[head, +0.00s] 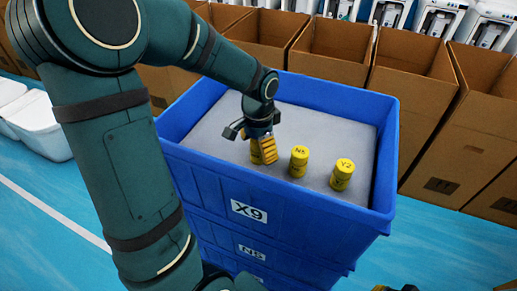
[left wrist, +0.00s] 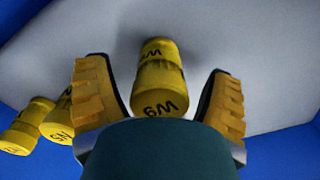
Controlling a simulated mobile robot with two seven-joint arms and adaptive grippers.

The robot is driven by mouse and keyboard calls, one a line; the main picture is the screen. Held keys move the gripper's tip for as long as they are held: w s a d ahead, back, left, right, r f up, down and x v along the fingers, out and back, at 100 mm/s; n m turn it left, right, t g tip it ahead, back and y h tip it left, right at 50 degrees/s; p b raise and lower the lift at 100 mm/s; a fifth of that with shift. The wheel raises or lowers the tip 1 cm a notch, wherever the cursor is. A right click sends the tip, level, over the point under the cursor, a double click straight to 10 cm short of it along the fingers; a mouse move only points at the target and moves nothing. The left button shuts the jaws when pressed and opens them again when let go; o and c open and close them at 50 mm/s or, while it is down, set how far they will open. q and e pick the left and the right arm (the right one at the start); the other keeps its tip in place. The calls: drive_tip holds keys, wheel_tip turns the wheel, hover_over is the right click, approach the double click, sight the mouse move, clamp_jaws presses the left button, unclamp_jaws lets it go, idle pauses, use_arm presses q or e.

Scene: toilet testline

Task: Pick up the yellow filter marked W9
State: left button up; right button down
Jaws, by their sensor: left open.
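The yellow filter marked W9 (left wrist: 160,88) stands on the grey surface inside the blue crate. In the left wrist view it is between the two spread fingers of my left gripper (left wrist: 155,68), with a gap on each side. In the head view my left gripper (head: 262,146) points down over the W9 filter (head: 255,156), which is mostly hidden behind a finger. My left gripper is open. At the bottom edge of the head view, a small yellow and dark piece, perhaps my right gripper (head: 396,288), is barely visible.
Yellow filters N5 (head: 299,163) and Y2 (head: 342,176) stand to the right in the same blue crate (head: 300,215), labelled X9. The crate's raised rim surrounds them. Open cardboard boxes (head: 330,55) line the back. White ware (head: 38,125) stands on the left floor.

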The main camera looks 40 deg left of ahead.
use_arm(q)
drive_tip(key=c, duration=1.3)
drive_tip(key=shift+c, duration=0.2)
